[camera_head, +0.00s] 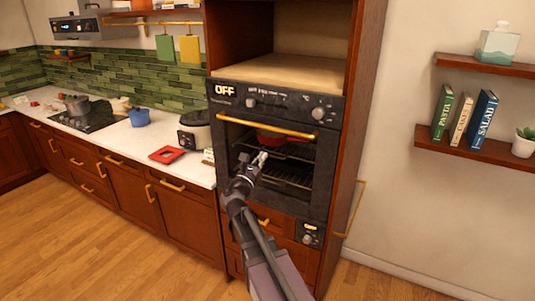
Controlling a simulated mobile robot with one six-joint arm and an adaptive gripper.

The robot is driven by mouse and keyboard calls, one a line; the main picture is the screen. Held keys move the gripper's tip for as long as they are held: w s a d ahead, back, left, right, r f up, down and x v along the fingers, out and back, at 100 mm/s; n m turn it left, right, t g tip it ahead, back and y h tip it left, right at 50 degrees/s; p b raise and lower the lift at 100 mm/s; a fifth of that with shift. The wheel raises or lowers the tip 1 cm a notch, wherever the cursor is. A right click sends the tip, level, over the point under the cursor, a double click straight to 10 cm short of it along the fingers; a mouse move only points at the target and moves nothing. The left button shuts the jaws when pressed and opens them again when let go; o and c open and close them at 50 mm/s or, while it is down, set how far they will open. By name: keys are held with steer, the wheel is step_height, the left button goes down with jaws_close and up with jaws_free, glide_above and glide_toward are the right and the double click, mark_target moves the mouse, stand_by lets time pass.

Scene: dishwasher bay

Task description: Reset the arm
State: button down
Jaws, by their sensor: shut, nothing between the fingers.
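My gripper (260,158) is in front of the oven's glass door, at the end of my arm, which reaches up from the bottom of the picture. Its fingers are small here and look closed with nothing held. The black oven (276,108) is built into a tall wooden cabinet and its display reads OFF. The oven door appears closed, with a gold handle (266,127) across its top just above my gripper. A red pot or dish (274,137) shows behind the handle, inside the oven. I cannot tell whether the gripper touches the door.
A white counter (150,140) on the left holds a red tray (167,155), a blue pot (139,117), a dark cooker (194,130) and a hob (88,116). Shelves with books (462,118) hang on the right wall. The wooden floor (90,245) is clear.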

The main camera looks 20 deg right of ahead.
steer(key=shift+s+a, duration=0.2)
stand_by(0.5)
